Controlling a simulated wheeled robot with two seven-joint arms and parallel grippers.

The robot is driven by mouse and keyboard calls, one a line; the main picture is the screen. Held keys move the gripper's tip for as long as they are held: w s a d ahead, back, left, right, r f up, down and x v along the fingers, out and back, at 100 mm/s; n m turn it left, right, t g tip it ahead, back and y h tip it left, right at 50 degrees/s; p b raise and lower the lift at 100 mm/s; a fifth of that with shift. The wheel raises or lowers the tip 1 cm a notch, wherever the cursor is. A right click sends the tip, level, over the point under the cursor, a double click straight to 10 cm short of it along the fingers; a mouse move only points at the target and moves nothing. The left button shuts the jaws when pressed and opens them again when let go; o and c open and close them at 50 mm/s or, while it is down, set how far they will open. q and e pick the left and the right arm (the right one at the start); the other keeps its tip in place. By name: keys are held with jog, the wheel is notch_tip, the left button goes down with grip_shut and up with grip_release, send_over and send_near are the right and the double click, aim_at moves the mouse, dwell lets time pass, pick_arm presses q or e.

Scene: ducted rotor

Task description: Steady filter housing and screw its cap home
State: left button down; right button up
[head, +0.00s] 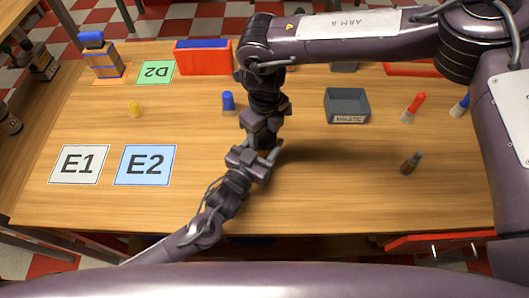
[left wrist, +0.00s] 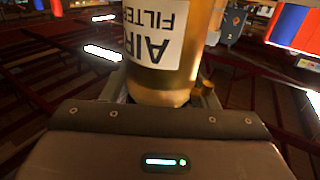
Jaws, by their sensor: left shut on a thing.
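The filter housing (left wrist: 165,75) is an amber cylinder with a white label reading "AIR FILTER", upside down in the left wrist view. Its lower end sits between the fingers of my left gripper (left wrist: 163,95), which is shut on it. Its other end runs out of the top of that view, so the cap does not show there. In the head view my left gripper (head: 268,157) is near the middle of the table. My right gripper (head: 262,135) points down just above it. The arms hide the housing and cap there, and the right fingers cannot be made out.
A grey bin (head: 347,104) stands right of the grippers, with a red-topped object (head: 414,106) and a small brown bottle (head: 410,163) beyond. A blue cylinder (head: 228,101) stands close left. A red box (head: 203,60) is behind. Mats E1 (head: 61,178) and E2 (head: 126,178) are bare.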

jog(key=c, duration=0.5)
jog(key=o, duration=1)
jog(key=shift+r, duration=2.3)
jog(key=o, duration=0.5)
